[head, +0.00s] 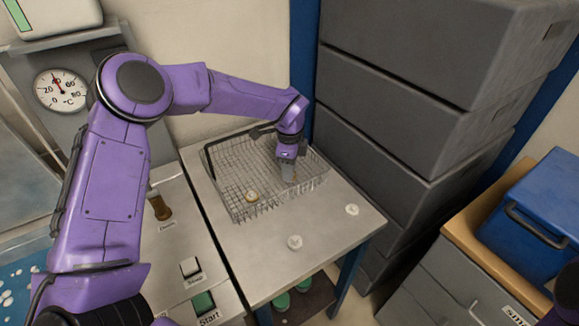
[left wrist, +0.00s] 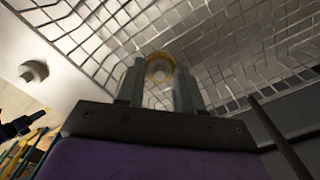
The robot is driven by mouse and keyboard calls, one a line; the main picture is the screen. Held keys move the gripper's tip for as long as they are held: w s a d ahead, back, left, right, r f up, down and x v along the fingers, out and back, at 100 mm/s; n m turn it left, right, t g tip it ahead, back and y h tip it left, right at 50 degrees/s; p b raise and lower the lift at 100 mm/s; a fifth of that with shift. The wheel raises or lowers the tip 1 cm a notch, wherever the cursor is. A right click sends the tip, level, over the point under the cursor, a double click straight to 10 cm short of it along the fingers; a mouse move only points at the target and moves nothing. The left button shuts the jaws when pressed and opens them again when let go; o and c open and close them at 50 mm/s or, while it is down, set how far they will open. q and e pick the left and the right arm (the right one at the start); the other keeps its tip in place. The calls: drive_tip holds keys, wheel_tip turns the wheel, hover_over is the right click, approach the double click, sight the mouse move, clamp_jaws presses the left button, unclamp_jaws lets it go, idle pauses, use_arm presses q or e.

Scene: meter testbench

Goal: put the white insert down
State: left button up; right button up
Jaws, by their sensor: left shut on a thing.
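My left gripper (head: 289,180) reaches down over the wire basket (head: 236,206) on the metal table. In the left wrist view its two grey fingers (left wrist: 160,88) are shut on a pale insert (left wrist: 160,68) with a yellow-orange ring, with the basket mesh behind it. The fingers hide part of this insert, and I cannot tell whether it touches the mesh. Another insert (head: 251,196), pale with a brownish ring, lies in the basket to the left. My right gripper is not visible.
Stacked grey crates (head: 410,120) stand close behind and right of the metal table (head: 260,262). A bench with a green Start button (head: 203,303) and a dial gauge (head: 61,90) are left. A blue box (head: 535,215) is at right. The table front is mostly clear.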

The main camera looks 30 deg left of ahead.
use_arm(q)
drive_tip(key=shift+f, duration=0.9)
drive_tip(key=o, duration=1)
drive_tip(key=shift+r, duration=0.45)
wheel_tip(320, 180, up, 12)
drive_tip(key=shift+f+b, duration=0.2)
drive_tip(key=shift+b, duration=0.95)
